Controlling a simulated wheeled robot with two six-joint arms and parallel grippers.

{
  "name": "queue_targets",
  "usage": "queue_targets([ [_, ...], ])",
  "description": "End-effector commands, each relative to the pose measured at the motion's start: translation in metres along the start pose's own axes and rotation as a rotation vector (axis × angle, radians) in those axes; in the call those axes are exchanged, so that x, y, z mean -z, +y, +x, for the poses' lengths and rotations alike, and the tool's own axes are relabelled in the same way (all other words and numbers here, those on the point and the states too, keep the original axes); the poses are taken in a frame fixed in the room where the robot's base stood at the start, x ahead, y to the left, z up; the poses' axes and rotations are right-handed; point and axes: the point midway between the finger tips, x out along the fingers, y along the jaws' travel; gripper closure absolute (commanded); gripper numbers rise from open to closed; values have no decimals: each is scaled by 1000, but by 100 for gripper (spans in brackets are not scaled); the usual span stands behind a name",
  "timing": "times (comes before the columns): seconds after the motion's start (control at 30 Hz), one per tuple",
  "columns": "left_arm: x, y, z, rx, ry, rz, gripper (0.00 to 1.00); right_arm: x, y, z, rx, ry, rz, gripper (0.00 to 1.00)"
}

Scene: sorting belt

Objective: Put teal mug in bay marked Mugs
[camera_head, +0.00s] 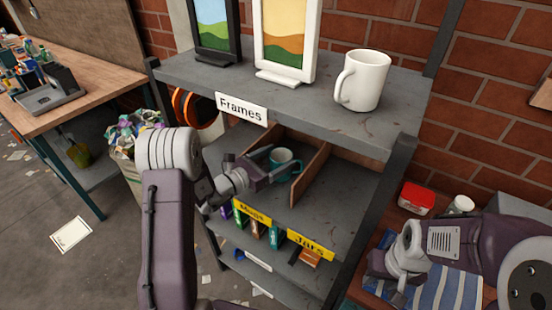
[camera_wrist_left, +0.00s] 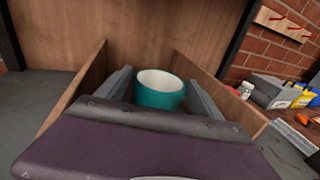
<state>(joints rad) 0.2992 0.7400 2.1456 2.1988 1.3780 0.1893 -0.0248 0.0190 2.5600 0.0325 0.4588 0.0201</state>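The teal mug (camera_head: 283,160) has a white inside and is upright in the shelf bay behind the yellow Mugs label (camera_head: 252,211), between wooden dividers. My left gripper (camera_head: 274,163) reaches into this bay from the front left. In the left wrist view its open fingers are spread on either side of the teal mug (camera_wrist_left: 160,92). The mug's lower part is hidden there by my gripper, and I cannot tell whether the fingers touch it. My right gripper (camera_head: 388,279) is at the lower right, over a blue striped cloth; its finger opening is unclear.
A wooden divider (camera_head: 310,174) separates this bay from the one marked Jars (camera_head: 310,245). A white mug (camera_head: 362,80) and picture frames (camera_head: 285,38) stand on the upper shelf marked Frames. A red box (camera_head: 416,198) lies on the table at right. The Jars bay looks empty.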

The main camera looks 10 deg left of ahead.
Motion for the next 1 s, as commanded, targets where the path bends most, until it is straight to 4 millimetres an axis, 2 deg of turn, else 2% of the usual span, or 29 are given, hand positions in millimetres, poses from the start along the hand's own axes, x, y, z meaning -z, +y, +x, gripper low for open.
queue_targets([
  [0.1,-6,0,-1,0,0,0,24,1,0,-6,0,0,0,60],
  [0.17,-2,1,-8,-4,1,-1,24,0,0,-2,0,0,0,60],
  [0.5,-2,2,-74,-6,0,-1,24,0,0,2,0,0,0,60],
  [0.7,-3,2,-106,-4,0,0,24,0,0,3,0,0,0,60],
  [0.83,-3,0,-117,-2,0,-1,24,0,0,4,0,0,0,60],
  [1.0,-3,0,-120,1,0,0,24,0,0,4,0,0,0,60],
])
